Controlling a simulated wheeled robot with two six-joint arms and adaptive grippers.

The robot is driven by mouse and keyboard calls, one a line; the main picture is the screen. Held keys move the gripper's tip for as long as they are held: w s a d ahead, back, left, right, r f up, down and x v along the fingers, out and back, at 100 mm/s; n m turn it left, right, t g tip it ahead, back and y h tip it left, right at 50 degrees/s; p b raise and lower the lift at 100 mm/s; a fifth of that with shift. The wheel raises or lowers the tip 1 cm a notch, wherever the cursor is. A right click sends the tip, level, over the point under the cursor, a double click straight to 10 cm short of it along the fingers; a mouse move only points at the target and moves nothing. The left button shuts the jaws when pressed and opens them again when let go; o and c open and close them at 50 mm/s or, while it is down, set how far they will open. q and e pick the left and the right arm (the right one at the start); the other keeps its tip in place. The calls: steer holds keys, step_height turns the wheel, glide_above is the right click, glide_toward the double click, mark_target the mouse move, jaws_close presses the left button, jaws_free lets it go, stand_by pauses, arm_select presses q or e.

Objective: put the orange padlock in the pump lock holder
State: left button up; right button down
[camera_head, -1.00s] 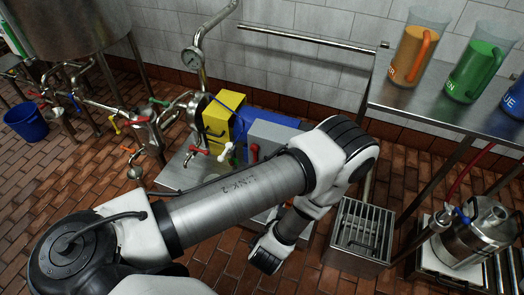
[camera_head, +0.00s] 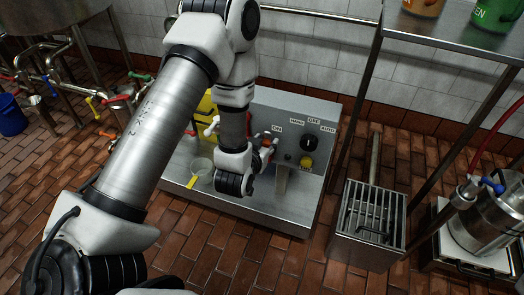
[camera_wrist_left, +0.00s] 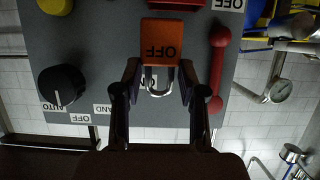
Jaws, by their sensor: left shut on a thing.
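The orange padlock (camera_wrist_left: 162,38) is between the two fingers of my left gripper (camera_wrist_left: 158,78) in the wrist view, its metal shackle between the fingertips and its body beyond them. In the head view my left gripper (camera_head: 264,142) is at the grey pump control panel (camera_head: 318,118), and the padlock is small and partly hidden there. A red bar with round ends (camera_wrist_left: 218,70) is on the panel beside the padlock. I cannot tell for sure which part is the pump lock holder. My right gripper is out of view.
The panel carries a black knob (camera_head: 311,143) and a yellow button (camera_head: 306,161). A clear cup (camera_head: 201,170) stands on the metal base. A grated metal box (camera_head: 367,222) and a shelf (camera_head: 470,45) are to the right. Pipes and valves are at the left.

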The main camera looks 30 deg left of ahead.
arm_select(q)
steer(key=shift+w+a, duration=0.4)
steer(key=shift+a, duration=0.35)
step_height(320, 180, down, 4)
steer(key=shift+b, duration=1.1)
steer(key=shift+r, duration=0.2)
steer(key=shift+f, duration=0.15)
steer(key=o, duration=1.2)
